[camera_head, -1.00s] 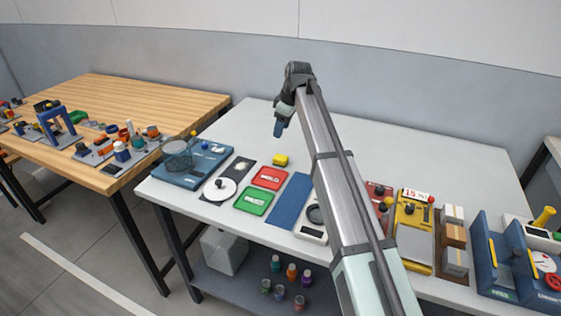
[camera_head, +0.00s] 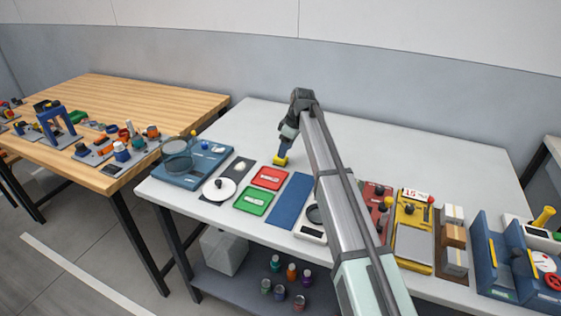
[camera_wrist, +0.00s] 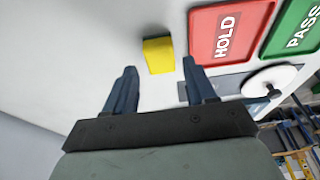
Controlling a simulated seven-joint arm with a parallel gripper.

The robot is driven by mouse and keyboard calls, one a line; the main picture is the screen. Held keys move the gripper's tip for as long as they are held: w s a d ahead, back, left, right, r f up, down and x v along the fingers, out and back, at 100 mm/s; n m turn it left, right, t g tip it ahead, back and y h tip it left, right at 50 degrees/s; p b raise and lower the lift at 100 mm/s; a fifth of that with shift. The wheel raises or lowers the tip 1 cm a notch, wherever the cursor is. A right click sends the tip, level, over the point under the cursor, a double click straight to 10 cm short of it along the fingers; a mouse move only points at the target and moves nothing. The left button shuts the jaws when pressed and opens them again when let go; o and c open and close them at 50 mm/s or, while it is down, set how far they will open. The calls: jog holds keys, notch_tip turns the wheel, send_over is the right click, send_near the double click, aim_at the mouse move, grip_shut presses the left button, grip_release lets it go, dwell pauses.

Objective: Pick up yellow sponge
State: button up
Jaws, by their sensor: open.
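The yellow sponge (camera_head: 280,160) lies on the white table, behind the red HOLD tray. In the wrist view the sponge (camera_wrist: 158,55) sits just ahead of the fingertips, between their lines and nearer the right finger. My gripper (camera_head: 284,152) points down at the sponge and partly covers it in the head view. In the wrist view my gripper (camera_wrist: 160,75) is open, its two blue fingers apart with nothing between them. I cannot tell whether the fingertips touch the sponge.
The red HOLD tray (camera_head: 269,178) and green PASS tray (camera_head: 254,201) lie close to the sponge. A dark board with a white disc (camera_head: 219,189) and a blue mat (camera_head: 289,201) are nearby. The white table (camera_head: 240,118) is clear behind the sponge.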

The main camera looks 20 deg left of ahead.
jog(key=shift+x, duration=2.6)
jog(key=shift+a, duration=0.2)
jog(key=shift+r, duration=0.1)
jog(key=shift+c, duration=0.2)
jog(key=c, duration=0.7)
notch_tip(320, 180, up, 10)
jog(key=o, duration=0.5)
jog(key=c, duration=0.4)
